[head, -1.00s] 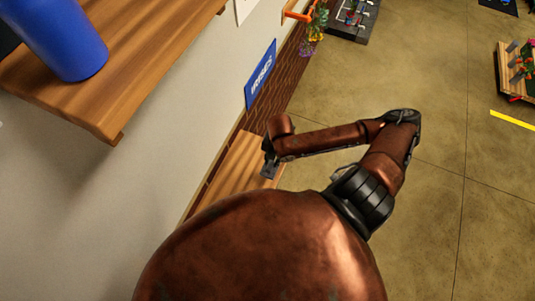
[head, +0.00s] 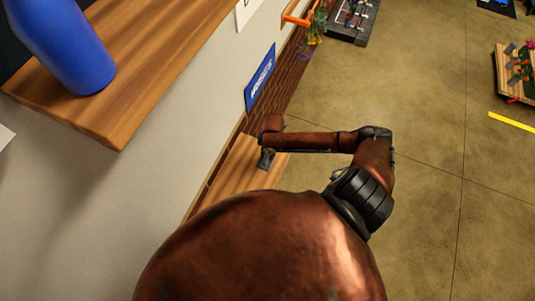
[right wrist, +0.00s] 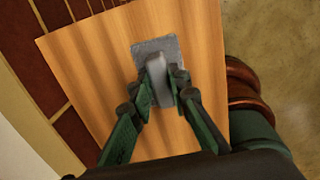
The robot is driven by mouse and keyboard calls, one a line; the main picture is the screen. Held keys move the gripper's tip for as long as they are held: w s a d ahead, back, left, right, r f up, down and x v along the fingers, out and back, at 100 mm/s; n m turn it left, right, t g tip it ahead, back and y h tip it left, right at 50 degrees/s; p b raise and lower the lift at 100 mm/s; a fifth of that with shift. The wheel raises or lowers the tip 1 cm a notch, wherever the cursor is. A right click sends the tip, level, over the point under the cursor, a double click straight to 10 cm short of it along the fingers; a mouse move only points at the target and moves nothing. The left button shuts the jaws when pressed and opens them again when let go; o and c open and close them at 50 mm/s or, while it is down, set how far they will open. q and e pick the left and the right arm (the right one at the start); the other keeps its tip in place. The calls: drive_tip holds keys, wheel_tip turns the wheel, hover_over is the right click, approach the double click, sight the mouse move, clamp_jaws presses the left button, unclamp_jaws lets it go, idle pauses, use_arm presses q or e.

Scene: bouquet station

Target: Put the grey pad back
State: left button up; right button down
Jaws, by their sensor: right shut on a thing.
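The grey pad (right wrist: 171,47) shows in the right wrist view as a flat grey square with a paler raised grip in its middle. My right gripper (right wrist: 162,85) has its two green-and-black fingers closed on that grip, one on each side. The pad is over a wooden board; I cannot tell if it touches the wood. In the head view my right gripper (head: 266,158) is small and dark above the wooden surface (head: 232,176) by the wall, and the pad is not clearly made out there. My left gripper is in neither view.
A wooden shelf (head: 125,95) with a blue vase (head: 68,50) juts from the wall at upper left. A blue sign (head: 260,77) and an orange holder with flowers (head: 317,22) are on the wall side. The concrete floor at right is largely open.

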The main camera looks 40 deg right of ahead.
drive_tip(key=c, duration=1.8)
unclamp_jaws()
wheel_tip(320, 180, up, 12)
drive_tip(key=s, duration=0.1)
drive_tip(key=shift+d, duration=0.15)
